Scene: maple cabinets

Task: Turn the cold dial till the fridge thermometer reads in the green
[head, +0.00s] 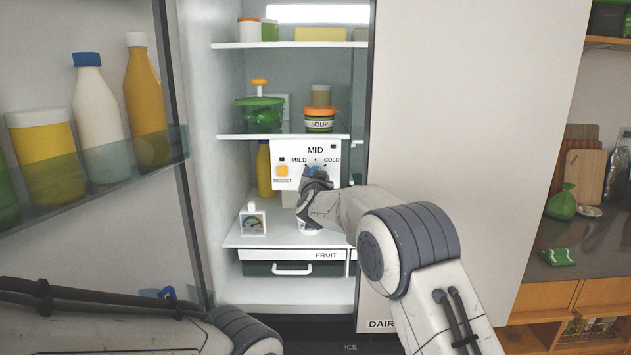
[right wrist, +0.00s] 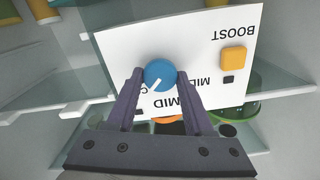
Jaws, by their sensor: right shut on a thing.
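A white control panel (head: 291,155) hangs below the middle fridge shelf, marked MILD, MID and COLD. My right gripper (head: 316,180) is shut on its blue dial (right wrist: 160,74), one finger on each side. In the right wrist view the panel (right wrist: 200,50) appears upside down, and the dial's white mark points down-left, toward the partly hidden COLD lettering. The fridge thermometer (head: 252,221), a small white square with a round face, stands on the lower shelf, left of my right gripper. Its needle is too small to read surely. My left gripper is out of view.
An orange BOOST button (head: 282,171) sits on the panel, left of the dial. The open door (head: 90,180) at left holds bottles.

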